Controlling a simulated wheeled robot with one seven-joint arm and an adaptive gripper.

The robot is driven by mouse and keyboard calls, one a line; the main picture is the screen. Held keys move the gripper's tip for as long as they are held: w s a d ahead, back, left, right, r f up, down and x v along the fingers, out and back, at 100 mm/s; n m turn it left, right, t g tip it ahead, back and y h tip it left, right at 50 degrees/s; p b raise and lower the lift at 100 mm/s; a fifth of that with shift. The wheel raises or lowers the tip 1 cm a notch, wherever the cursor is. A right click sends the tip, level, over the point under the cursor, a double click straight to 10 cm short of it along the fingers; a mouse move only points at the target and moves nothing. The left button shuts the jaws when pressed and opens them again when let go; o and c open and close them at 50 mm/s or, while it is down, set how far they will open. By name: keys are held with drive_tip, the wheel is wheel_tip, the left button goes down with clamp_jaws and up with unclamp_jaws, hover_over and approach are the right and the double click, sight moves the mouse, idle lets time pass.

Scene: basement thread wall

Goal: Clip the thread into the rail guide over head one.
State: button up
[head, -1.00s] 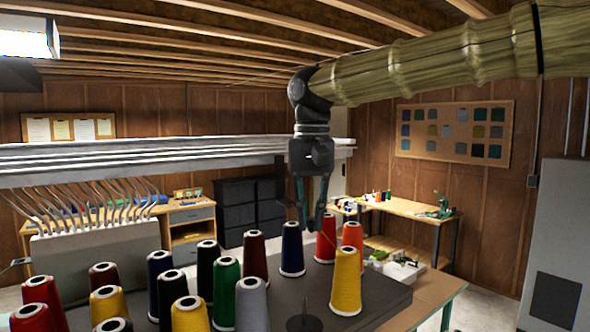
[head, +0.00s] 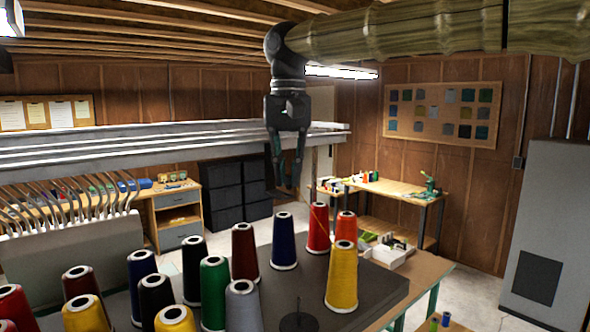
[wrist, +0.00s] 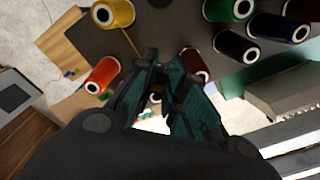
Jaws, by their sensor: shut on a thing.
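My gripper (head: 288,188) points down above the dark blue cone, near the right end of the rail. In the wrist view its teal-padded fingers (wrist: 163,100) converge around something too small to make out, which I take to be the thread. The thread itself is hardly visible; a thin reddish line (head: 312,190) stands above a red cone (head: 318,228). The long pale rail (head: 170,148) runs across the left and ends right of my gripper. A grey machine head with curved metal arms (head: 70,250) sits below the rail at the left. I cannot make out the rail guide.
Several thread cones stand on a dark board (head: 380,295), including a dark blue one (head: 284,243) and a yellow one (head: 342,280). Dark drawer cabinets (head: 228,190) and a workbench (head: 390,190) stand behind. A grey cabinet (head: 545,200) is at the right.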

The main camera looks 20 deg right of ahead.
drive_tip(key=shift+w+a+f, duration=0.2)
drive_tip(key=shift+w+f, duration=0.2)
drive_tip(key=shift+f, duration=0.15)
drive_tip(key=shift+w+a+f, duration=0.2)
drive_tip(key=shift+w+f, duration=0.15)
drive_tip(key=shift+f, duration=0.2)
drive_tip(key=shift+w+f, duration=0.1)
drive_tip(key=shift+a, duration=0.15)
idle(0.5)
drive_tip(key=o, duration=0.8)
drive_tip(key=shift+c, duration=0.2)
